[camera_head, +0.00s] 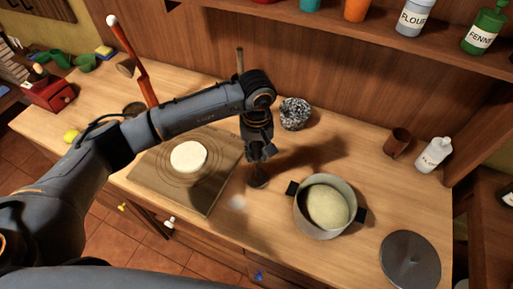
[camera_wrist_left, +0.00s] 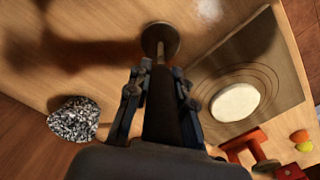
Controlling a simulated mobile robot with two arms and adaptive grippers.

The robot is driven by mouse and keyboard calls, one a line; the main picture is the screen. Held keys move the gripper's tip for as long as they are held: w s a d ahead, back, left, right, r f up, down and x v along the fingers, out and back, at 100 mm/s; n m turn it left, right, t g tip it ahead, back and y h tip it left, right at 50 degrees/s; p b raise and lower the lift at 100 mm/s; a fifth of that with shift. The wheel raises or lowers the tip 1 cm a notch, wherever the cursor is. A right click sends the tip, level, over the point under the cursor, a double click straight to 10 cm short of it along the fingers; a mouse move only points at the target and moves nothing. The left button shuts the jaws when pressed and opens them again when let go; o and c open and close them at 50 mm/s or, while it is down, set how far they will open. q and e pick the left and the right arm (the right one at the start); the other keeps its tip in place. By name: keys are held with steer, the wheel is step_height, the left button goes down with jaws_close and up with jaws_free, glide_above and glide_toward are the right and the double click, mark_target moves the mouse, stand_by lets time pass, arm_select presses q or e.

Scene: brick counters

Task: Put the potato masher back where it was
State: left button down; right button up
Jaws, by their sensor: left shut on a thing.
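The potato masher (camera_wrist_left: 160,112) is in my left gripper (camera_wrist_left: 159,100), which is shut on its dark handle. Its round metal head (camera_head: 258,181) points down toward the counter, between the wooden board and the pot; I cannot tell whether it touches the surface. The head also shows as a disc beyond the fingertips in the left wrist view (camera_wrist_left: 160,40). In the head view my left gripper (camera_head: 261,152) covers part of the handle, and a thin upright piece shows behind the arm. My right gripper is not in view.
A pot (camera_head: 321,234) with a pale mass inside stands right of the masher, its lid (camera_head: 410,262) farther right. The wooden board (camera_head: 206,204) bears a white disc (camera_head: 188,156). A speckled round object (camera_head: 294,114), brown cup (camera_head: 397,142) and white bottle (camera_head: 434,155) stand farther back.

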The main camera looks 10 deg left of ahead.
arm_select(q)
steer(key=shift+f, duration=0.3)
steer(key=shift+f+b, duration=0.25)
steer(key=shift+b, duration=0.1)
steer(key=c, duration=1.2)
jaws_free()
steer(key=shift+r, duration=0.1)
steer(key=shift+o, duration=0.2)
steer(key=shift+r+p, duration=0.25)
steer(key=shift+p, duration=0.15)
steer(key=shift+r+b, duration=0.2)
steer(key=shift+b, duration=0.2)
step_height(320, 180, up, 11)
steer(key=b, duration=0.4)
steer(key=shift+f, duration=0.2)
steer(key=shift+r, duration=0.45)
